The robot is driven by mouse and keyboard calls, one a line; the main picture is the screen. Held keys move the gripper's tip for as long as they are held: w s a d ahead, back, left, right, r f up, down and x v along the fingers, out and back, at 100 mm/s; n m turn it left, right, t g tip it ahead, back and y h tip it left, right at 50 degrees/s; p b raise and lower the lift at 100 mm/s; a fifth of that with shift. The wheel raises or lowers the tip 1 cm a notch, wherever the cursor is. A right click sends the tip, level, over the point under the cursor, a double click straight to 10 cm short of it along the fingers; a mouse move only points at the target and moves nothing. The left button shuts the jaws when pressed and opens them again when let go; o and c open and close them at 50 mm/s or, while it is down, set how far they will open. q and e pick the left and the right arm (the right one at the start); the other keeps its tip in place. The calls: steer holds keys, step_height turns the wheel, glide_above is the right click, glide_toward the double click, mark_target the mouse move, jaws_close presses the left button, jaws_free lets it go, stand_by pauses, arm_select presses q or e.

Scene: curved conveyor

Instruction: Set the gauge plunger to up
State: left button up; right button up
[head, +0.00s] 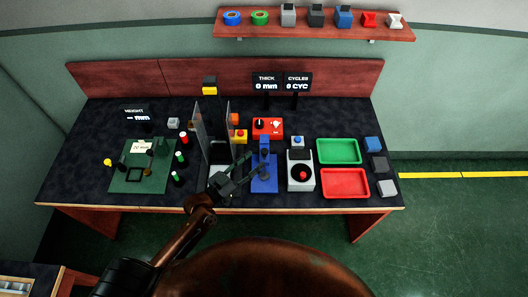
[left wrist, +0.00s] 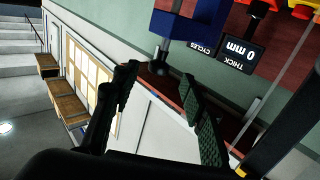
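A blue gauge stand (head: 264,185) is on the dark bench, near the front middle, with a blue upper part above its base. My left gripper (head: 250,170) is just left of this stand, its fingers pointing right toward it. In the left wrist view, its two dark ribbed fingers (left wrist: 160,80) are spread apart with nothing between the pads. Beyond the fingertips there, a blue block (left wrist: 205,18) has a dark round post (left wrist: 159,62); I cannot tell whether this is the plunger or how high it stands. My right gripper is not in view.
A clear upright panel (head: 217,130) stands left of the gauge. A white unit with a red button (head: 303,174) is close on its right, then green (head: 338,151) and red (head: 345,183) trays. THICK (head: 267,83) and CYCLES (head: 297,83) displays stand behind.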

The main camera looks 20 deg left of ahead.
mark_target(262, 154)
arm_select(q)
steer(key=x, duration=0.6)
steer(key=shift+w+d+p, duration=0.15)
steer(key=shift+w+p, duration=0.1)
steer(key=shift+p, duration=0.1)
steer(key=shift+c, duration=0.4)
jaws_close()
